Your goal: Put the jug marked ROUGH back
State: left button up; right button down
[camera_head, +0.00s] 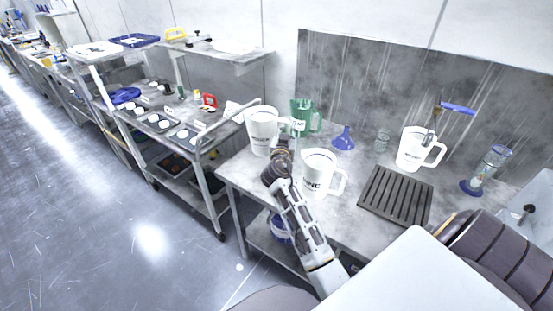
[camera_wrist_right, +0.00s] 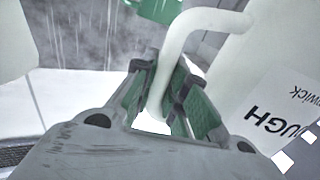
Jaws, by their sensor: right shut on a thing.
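The jug marked ROUGH (camera_head: 262,133) is white and looks upright at the left end of the steel bench (camera_head: 240,172). I cannot tell whether its base touches the bench top. In the right wrist view its white wall (camera_wrist_right: 262,62) fills the right side, with the label "ROUGH" upside down. My right gripper (camera_head: 284,147) is at the jug's right side. In the wrist view the fingers (camera_wrist_right: 164,77) are shut on its white handle (camera_wrist_right: 178,50). My left gripper is not in view.
Another white jug (camera_head: 317,175) stands just right of my right gripper. A green jug (camera_head: 306,115) is behind it, with a blue funnel (camera_head: 343,139) to the right. A dark slatted rack (camera_head: 396,195) and a third white jug (camera_head: 411,149) are farther right. A cart (camera_head: 200,142) stands left.

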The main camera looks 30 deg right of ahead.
jog(key=shift+f, duration=2.85)
notch_tip(320, 180, down, 4)
jog(key=shift+r, duration=0.2)
jog(key=shift+f, duration=0.1)
jog(key=c, duration=1.8)
grip_release()
jog(key=shift+c, duration=0.2)
jog(key=o, duration=0.4)
